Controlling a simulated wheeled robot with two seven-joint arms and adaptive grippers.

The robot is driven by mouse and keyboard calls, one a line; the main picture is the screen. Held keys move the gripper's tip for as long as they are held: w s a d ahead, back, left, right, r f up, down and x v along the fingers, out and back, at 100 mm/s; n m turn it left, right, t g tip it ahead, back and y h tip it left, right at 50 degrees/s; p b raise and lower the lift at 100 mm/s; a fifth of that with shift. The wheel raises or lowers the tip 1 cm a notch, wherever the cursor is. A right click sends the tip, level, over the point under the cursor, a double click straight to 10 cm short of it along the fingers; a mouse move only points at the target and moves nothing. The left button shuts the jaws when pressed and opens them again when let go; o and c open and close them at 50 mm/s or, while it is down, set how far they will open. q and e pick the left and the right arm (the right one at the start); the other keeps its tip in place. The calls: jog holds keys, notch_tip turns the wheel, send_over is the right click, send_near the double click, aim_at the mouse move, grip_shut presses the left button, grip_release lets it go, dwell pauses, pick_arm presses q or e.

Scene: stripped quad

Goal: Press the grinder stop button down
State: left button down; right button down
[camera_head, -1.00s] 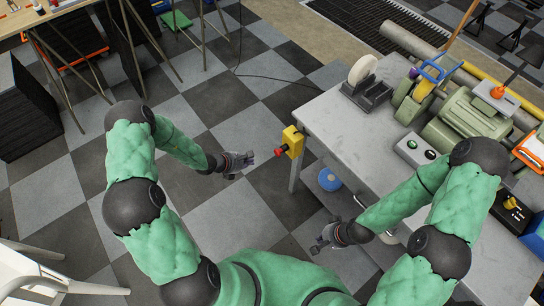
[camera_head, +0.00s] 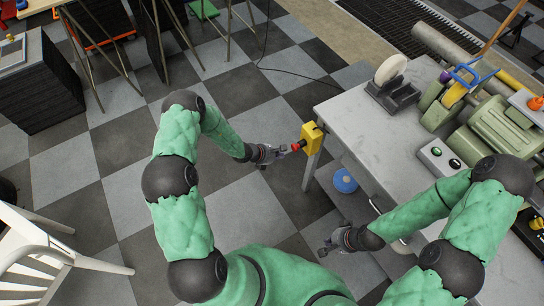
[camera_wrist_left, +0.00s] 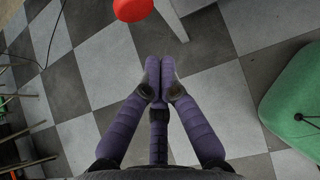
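The stop button is a red mushroom head (camera_head: 297,147) on the left face of a yellow box (camera_head: 312,138). The box is mounted at the near left corner of the grey workbench. The red head also shows at the top edge of the left wrist view (camera_wrist_left: 132,8), partly cut off. My left gripper (camera_head: 284,150) is just left of the button, pointing at it; contact cannot be made out. In the left wrist view its fingers (camera_wrist_left: 160,75) are together with nothing between them. My right gripper (camera_head: 327,247) hangs low beside the bench; its opening is unclear.
The workbench (camera_head: 350,126) carries a grinder (camera_head: 490,125), a dark holder with a pale disc (camera_head: 391,72) and a switch box (camera_head: 440,157). A blue round object (camera_head: 345,181) sits on its lower shelf. A white chair (camera_head: 45,255) stands lower left. Checkered floor left of the bench is clear.

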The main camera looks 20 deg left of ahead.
aim_at(296, 147)
pick_arm(q)
jog(key=shift+w+d+b, duration=0.2)
jog(key=shift+w+d, duration=0.45)
jog(key=shift+w, duration=0.15)
jog(key=shift+w+d+b, duration=0.15)
jog(key=shift+w+d, duration=0.45)
jog(key=shift+w, duration=0.2)
